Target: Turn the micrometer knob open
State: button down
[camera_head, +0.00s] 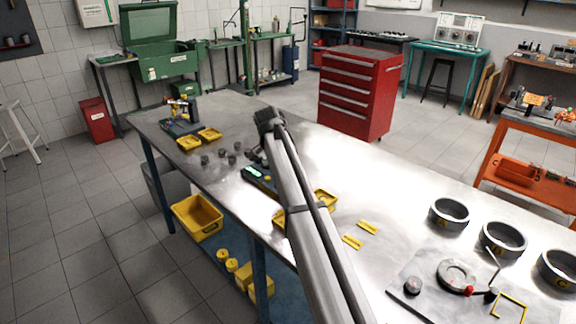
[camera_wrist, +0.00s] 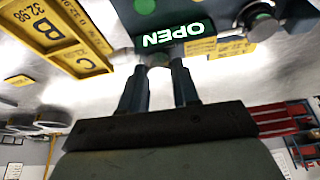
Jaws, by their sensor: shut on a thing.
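The micrometer stand (camera_head: 259,179) is a dark block with small green lights on the metal bench, just left of my arm in the head view. The small grey knob (camera_wrist: 157,59) sits just below the display in the picture. My gripper (camera_wrist: 158,66) has its two dark fingers closed around the knob. Most of the knob is hidden between the fingertips.
Yellow trays marked B and C (camera_wrist: 52,33) lie close beside the micrometer. Several small dark cylinders (camera_head: 229,158) and yellow trays (camera_head: 189,143) stand on the bench to the left. Several large rings (camera_head: 450,214) stand at the right. The bench behind my arm is clear.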

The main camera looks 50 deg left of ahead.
jog(key=shift+s, duration=0.1)
jog(key=c, duration=0.8)
grip_release()
jog(key=v, duration=1.3)
jog(key=shift+r, duration=0.35)
jog(key=shift+s, duration=0.1)
